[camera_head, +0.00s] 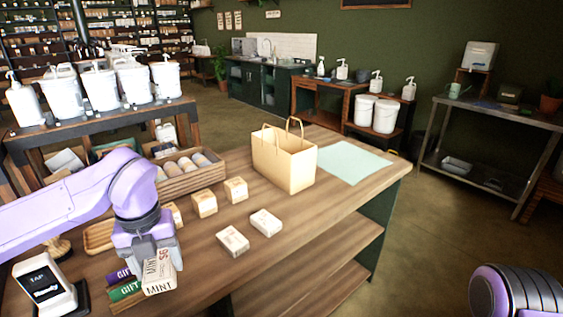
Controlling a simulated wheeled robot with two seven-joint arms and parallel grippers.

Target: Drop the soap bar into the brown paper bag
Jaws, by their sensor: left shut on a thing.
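The brown paper bag (284,166) stands upright on the wooden table with its handles up and its top open. My left gripper (158,262) points down at the table's front left and is shut on a white box marked MINT (160,276). That box is held beside gift cards in a holder, left of and nearer than the bag. I cannot tell whether it touches the holder. Two pale wrapped bars (233,241) lie on the table in front of the bag. A part of my right arm shows at the bottom right, but its gripper is out of view.
A card reader (44,287) stands at the front left beside the gift cards (124,290). Small boxes (204,203) and a wooden crate of jars (187,172) lie between gripper and bag. A pale green mat (351,161) lies right of the bag. The table's front right is clear.

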